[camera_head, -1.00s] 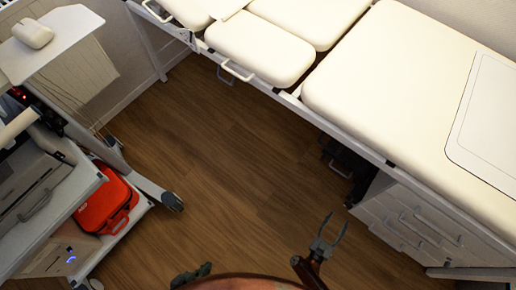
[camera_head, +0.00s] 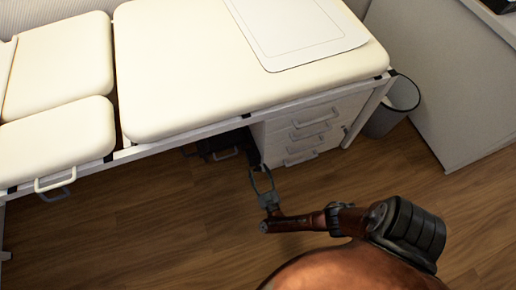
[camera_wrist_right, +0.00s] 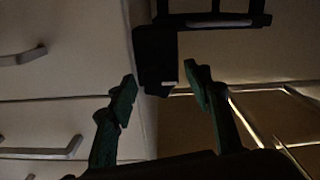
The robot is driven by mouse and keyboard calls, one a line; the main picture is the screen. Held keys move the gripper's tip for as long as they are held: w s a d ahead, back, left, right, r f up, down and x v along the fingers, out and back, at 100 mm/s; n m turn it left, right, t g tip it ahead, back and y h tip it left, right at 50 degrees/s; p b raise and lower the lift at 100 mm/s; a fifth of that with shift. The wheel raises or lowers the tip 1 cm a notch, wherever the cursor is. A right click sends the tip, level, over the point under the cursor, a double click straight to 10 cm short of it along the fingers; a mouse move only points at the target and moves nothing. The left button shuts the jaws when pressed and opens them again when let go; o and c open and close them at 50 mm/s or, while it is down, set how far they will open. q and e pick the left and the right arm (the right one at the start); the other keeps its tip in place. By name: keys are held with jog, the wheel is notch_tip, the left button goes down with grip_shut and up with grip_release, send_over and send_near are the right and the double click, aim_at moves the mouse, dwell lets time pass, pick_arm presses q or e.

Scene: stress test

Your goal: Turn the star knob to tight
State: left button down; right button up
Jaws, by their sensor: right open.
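I cannot make out a star knob in either view. My right gripper (camera_head: 262,176) is open and empty, in front of the drawer unit near the dark gap under the couch. In the right wrist view its two green-lit fingers (camera_wrist_right: 163,90) stand apart. A black block-like part (camera_wrist_right: 156,58) shows beyond the fingertips, with no visible contact; whether it carries the knob is too dark to tell. A dark mechanism (camera_head: 222,146) shows under the couch in the head view, partly in shadow. My left gripper is not in view.
The cream padded couch (camera_head: 205,75) overhangs the area, with white drawers (camera_head: 312,128) with handles at the right of the gap. In the wrist view drawer handles (camera_wrist_right: 40,150) are close at left. A grey bin (camera_head: 392,108) stands at right. The wooden floor (camera_head: 150,235) is open.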

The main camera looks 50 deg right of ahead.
jog(key=shift+c, duration=0.4)
jog(key=c, duration=1)
jog(key=shift+s+f, duration=0.1)
jog(key=shift+c, duration=0.2)
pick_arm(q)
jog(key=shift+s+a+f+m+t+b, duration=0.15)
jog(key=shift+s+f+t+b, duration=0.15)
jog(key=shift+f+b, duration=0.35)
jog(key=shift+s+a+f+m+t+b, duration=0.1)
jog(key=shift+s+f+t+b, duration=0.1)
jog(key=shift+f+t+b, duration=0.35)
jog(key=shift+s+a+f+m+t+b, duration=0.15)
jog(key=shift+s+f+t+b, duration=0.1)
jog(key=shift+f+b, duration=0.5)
pick_arm(e)
jog(key=shift+m, duration=9)
jog(key=o, duration=1.1)
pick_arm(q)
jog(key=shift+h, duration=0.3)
